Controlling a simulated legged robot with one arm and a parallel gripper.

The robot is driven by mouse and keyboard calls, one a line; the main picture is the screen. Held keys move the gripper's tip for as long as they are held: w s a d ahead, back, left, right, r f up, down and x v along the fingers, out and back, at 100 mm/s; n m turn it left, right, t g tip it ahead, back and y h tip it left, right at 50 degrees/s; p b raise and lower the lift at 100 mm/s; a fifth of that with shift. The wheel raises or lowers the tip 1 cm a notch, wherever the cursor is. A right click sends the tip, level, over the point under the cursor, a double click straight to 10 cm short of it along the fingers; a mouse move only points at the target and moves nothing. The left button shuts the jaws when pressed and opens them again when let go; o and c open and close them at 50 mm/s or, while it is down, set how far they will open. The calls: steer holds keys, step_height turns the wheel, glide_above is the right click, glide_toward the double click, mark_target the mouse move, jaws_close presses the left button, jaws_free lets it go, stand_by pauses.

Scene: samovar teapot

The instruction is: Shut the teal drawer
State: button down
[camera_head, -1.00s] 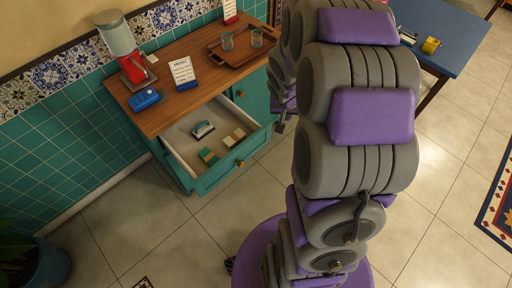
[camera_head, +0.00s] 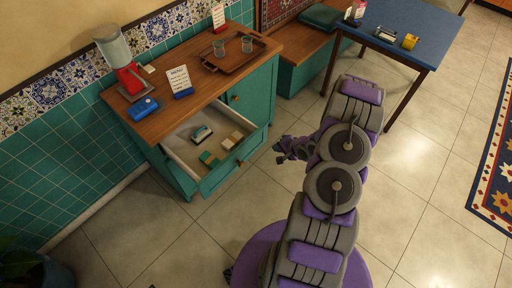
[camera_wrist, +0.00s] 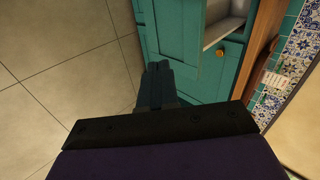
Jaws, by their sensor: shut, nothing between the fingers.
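The teal drawer (camera_head: 222,178) is pulled out of the wooden-topped teal cabinet (camera_head: 262,92). Its pale inside holds a small teal-and-white item (camera_head: 202,133) and several small green and cream blocks (camera_head: 231,140). A round brass knob is on its front. My gripper (camera_head: 281,150) is shut and empty, to the right of the drawer front and apart from it.
On the cabinet top stand a red dispenser (camera_head: 131,82), a blue box (camera_head: 143,109), a menu card (camera_head: 178,79) and a brown tray (camera_head: 229,55) with two glasses. A blue table (camera_head: 405,25) and a bench (camera_head: 300,48) are behind. Tiled floor (camera_head: 160,225) in front is clear.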

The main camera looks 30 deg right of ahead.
steer(key=a, duration=0.2)
steer(key=b, duration=0.2)
glide_toward(252, 145)
step_height(252, 145, down, 4)
steer(key=w+a, duration=0.1)
steer(key=w, duration=0.1)
steer(key=shift+w+a+m+b, duration=0.25)
steer(key=shift+a+m+b, duration=0.05)
steer(key=shift+a, duration=0.05)
steer(key=shift+w+a, duration=0.1)
steer(key=shift+w, duration=0.5)
steer(key=shift+d, duration=0.25)
